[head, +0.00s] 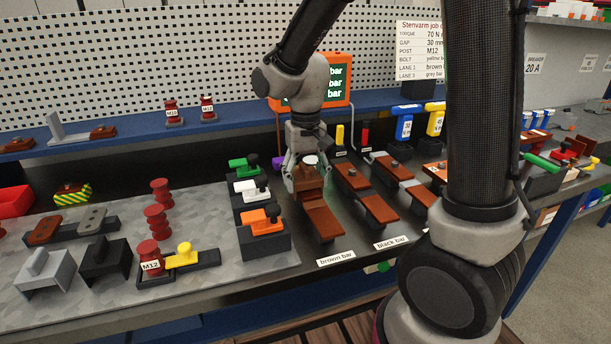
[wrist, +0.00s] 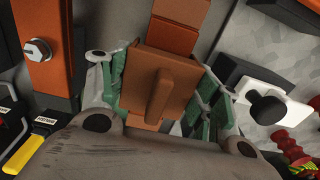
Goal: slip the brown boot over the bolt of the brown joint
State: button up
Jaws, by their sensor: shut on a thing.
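The brown boot (wrist: 135,75), a box with an upright grip fin, is between the green-padded fingers of my gripper (wrist: 160,90) in the wrist view. My gripper is shut on it. In the head view my gripper (head: 305,175) points down at the brown joint, with the boot (head: 311,182) below its fingers. The brown bar (head: 323,220) runs forward from under the boot, and it also shows in the wrist view (wrist: 180,38). The joint's bolt is hidden by the boot and gripper. I cannot tell whether the boot is seated or just above the bar.
The black bar joint (head: 352,172) with its exposed bolt (wrist: 37,50) stands close to the right. Holders with a green, a white (head: 252,188) and an orange clamp (head: 262,222) stand close to the left. A screen (head: 335,80) and pegboard are behind.

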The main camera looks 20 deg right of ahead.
jog(key=o, duration=1.1)
notch_tip(320, 180, up, 12)
